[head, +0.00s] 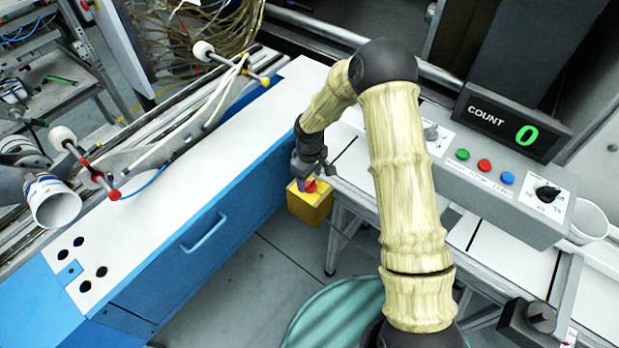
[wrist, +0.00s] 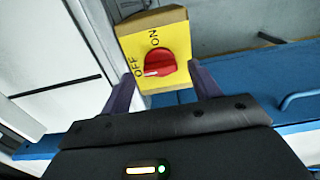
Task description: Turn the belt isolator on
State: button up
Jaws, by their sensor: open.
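The belt isolator (head: 309,208) is a yellow box at the end of the blue cabinet. In the wrist view its yellow face (wrist: 178,40) carries the labels ON and OFF and a red rotary knob (wrist: 162,65). The knob's white mark is on its left side, by OFF. My gripper (wrist: 160,71) is open, with one dark finger on each side of the knob and nothing held. Whether the fingers touch the knob I cannot tell. In the head view my gripper (head: 311,174) is right at the box and partly hides the red knob.
The blue cabinet (head: 190,260) with a white top lies left of the box. A grey control panel (head: 500,180) with coloured buttons, a black selector and a COUNT display (head: 515,122) reading 0 is at right. Open floor lies below the box.

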jog(key=shift+f, duration=0.65)
jog(key=c, duration=1)
